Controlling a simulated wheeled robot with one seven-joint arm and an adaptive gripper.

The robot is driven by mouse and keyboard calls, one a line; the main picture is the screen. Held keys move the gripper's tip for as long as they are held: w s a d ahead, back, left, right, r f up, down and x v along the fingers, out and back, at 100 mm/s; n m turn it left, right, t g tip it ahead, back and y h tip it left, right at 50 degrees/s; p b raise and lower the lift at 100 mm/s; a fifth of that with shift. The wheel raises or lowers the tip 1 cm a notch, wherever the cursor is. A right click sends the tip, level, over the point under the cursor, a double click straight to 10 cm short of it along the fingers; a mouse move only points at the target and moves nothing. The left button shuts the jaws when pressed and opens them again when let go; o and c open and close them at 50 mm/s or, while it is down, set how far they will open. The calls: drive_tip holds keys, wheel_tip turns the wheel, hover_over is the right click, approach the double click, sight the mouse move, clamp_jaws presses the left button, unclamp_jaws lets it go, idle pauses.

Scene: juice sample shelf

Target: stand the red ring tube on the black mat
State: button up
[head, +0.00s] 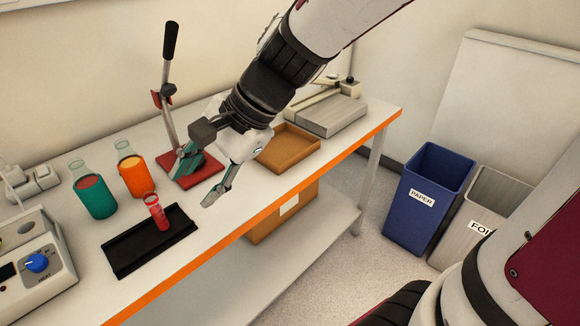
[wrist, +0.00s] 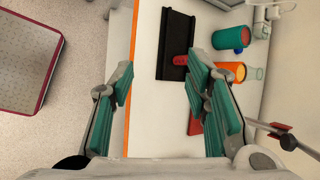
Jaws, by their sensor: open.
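The red ring tube (head: 157,212) is a small clear tube with red in its lower part and a red rim. In the head view it stands upright on the right half of the black mat (head: 127,255). The wrist view shows the tube (wrist: 180,60) from above on the mat (wrist: 177,29), just beyond the right finger. My gripper (head: 200,182) is open and empty, its teal-padded fingers wide apart. It hangs above the table to the right of the tube, touching neither tube nor mat.
Two flasks, one teal (head: 97,198) and one orange (head: 136,177), stand behind the mat. A red-based lever stand (head: 170,60) is behind my gripper. A device with a blue knob (head: 37,263) is at left. A brown tray (head: 288,150) lies to the right.

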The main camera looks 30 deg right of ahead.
drive_tip(key=s+d+r+n+t+h, duration=0.1)
drive_tip(key=s+d+r+n+h, duration=0.2)
drive_tip(key=s+d+n+h, duration=0.4)
drive_tip(key=s+d+n, duration=0.5)
drive_tip(key=shift+s+d+t, duration=0.15)
drive_tip(key=shift+s+t, duration=0.15)
